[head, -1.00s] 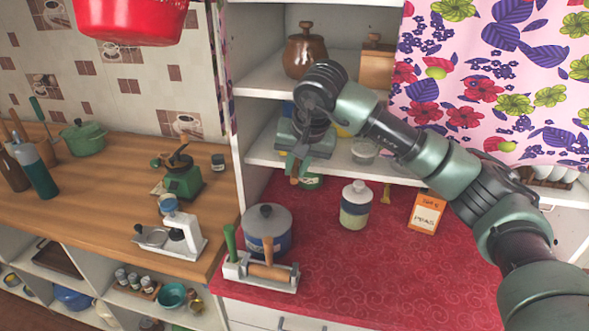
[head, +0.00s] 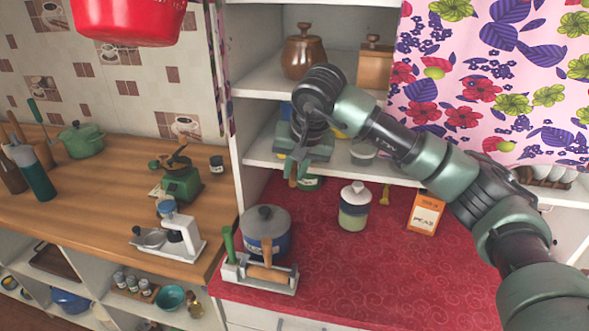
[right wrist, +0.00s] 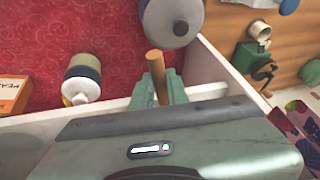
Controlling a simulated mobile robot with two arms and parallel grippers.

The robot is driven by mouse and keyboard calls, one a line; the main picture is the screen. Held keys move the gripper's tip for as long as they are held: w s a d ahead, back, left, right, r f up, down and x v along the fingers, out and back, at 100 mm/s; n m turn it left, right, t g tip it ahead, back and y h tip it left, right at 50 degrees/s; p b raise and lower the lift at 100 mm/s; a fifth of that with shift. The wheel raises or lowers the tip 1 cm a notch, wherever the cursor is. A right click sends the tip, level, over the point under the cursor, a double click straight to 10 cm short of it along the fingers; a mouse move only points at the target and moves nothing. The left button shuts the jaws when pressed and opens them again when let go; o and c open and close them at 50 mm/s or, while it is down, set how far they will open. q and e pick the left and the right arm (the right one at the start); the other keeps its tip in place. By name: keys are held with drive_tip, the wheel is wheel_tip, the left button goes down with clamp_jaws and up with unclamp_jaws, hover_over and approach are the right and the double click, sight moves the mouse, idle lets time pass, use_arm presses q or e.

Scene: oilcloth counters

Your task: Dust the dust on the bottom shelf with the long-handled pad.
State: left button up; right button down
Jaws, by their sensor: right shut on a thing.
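My right gripper (head: 297,172) is in front of the lower white shelf (head: 400,178) of the open cupboard, fingers pointing down. It is shut on a wooden handle, whose brown end (head: 292,183) shows below the fingers. In the right wrist view the handle (right wrist: 155,72) sticks out between the green fingers (right wrist: 158,92). I cannot see a pad on it; that part is hidden by my gripper or out of view. No dust can be made out on the shelf. My left gripper is not in view.
A glass bowl (head: 362,150) stands on the lower shelf. Below, the red counter (head: 350,270) holds a lidded white-green jar (head: 354,206), a peas box (head: 426,212), a blue pot (head: 265,230) and a tool holder (head: 260,281). A flowered curtain (head: 490,80) hangs at right.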

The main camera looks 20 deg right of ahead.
drive_tip(key=shift+s+d+b, duration=1.05)
drive_tip(key=shift+s+d, duration=0.7)
drive_tip(key=shift+d, duration=0.7)
drive_tip(key=shift+w+a+f+p, duration=0.1)
drive_tip(key=shift+w+a+p, duration=0.05)
drive_tip(key=shift+w+a, duration=0.55)
drive_tip(key=shift+w+a+r+p, duration=0.15)
drive_tip(key=shift+w+a, duration=0.25)
drive_tip(key=shift+a, duration=0.55)
drive_tip(key=shift+w+a+f+p, duration=0.2)
drive_tip(key=shift+w+a, duration=0.35)
drive_tip(key=shift+a, duration=0.25)
drive_tip(key=shift+d, duration=0.15)
drive_tip(key=shift+s+d+b, duration=0.35)
drive_tip(key=shift+s+d, duration=0.2)
drive_tip(key=shift+d, duration=0.25)
drive_tip(key=shift+s+d+b, duration=0.3)
drive_tip(key=shift+s+d, duration=0.25)
drive_tip(key=shift+d, duration=0.2)
drive_tip(key=shift+s+d+b, duration=0.35)
drive_tip(key=shift+s+d, duration=0.2)
drive_tip(key=shift+d, duration=0.25)
